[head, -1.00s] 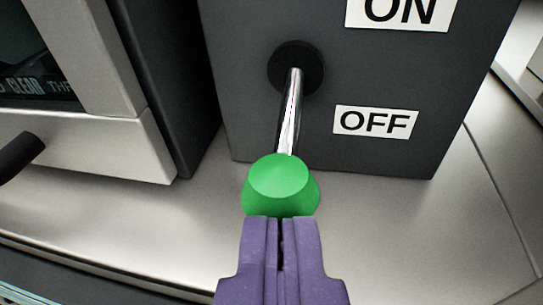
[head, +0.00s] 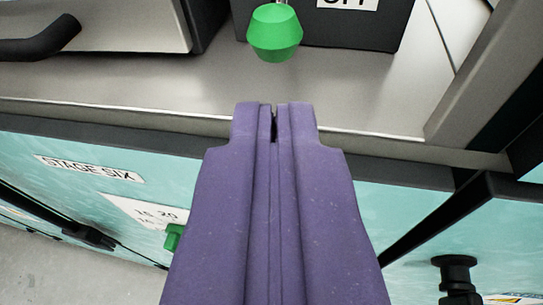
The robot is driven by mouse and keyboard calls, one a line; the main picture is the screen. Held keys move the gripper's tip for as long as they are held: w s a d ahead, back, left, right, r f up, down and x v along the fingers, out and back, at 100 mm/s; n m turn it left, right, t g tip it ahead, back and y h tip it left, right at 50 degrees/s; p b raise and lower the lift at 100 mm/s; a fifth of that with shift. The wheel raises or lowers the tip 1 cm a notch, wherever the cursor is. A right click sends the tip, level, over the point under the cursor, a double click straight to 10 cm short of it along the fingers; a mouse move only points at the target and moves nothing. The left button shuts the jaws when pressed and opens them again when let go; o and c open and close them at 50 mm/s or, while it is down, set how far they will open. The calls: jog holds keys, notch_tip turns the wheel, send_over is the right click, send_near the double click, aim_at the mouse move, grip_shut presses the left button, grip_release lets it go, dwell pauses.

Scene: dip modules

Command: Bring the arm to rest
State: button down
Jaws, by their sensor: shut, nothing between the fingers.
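My purple gripper (head: 274,108) is shut and empty in the head view. Its fingertips are over the front part of the metal counter, below and apart from the green lever knob (head: 274,33) in the picture. The knob is on a lever whose shaft is mostly cut off by the top edge. The dark switch box (head: 360,32) stands behind it, with only the lower part of its OFF label (head: 347,3) in view.
A metal counter (head: 140,80) ends in a front edge, with teal panels (head: 60,140) below. A "STAGE SIX" label (head: 88,168), a small green knob (head: 174,237) and a black knob (head: 457,275) are there. A black handle (head: 45,42) sticks out at upper left. A metal post (head: 475,85) stands at right.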

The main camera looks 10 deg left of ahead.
jog(key=f+v, duration=0.1)
jog(key=v, duration=0.7)
jog(key=d+r+b, duration=0.1)
jog(key=d+r, duration=0.3)
jog(key=r, duration=0.7)
jog(key=d+r+b, duration=0.1)
jog(key=d+r, duration=0.2)
jog(key=r, duration=0.8)
jog(key=s+d+r+h, duration=0.1)
jog(key=s+d+r, duration=0.2)
jog(key=s+r, duration=0.2)
jog(key=s+d+r+b, duration=0.1)
jog(key=s+d+r, duration=0.2)
jog(key=s+r, duration=0.2)
jog(key=s+d+r+m+t+h+b, duration=0.1)
jog(key=s+d+r, duration=0.2)
jog(key=r, duration=0.6)
jog(key=s, duration=0.2)
jog(key=shift+s+d+r+h, duration=0.3)
jog(key=shift+s+d+r, duration=0.05)
jog(key=shift+r, duration=0.05)
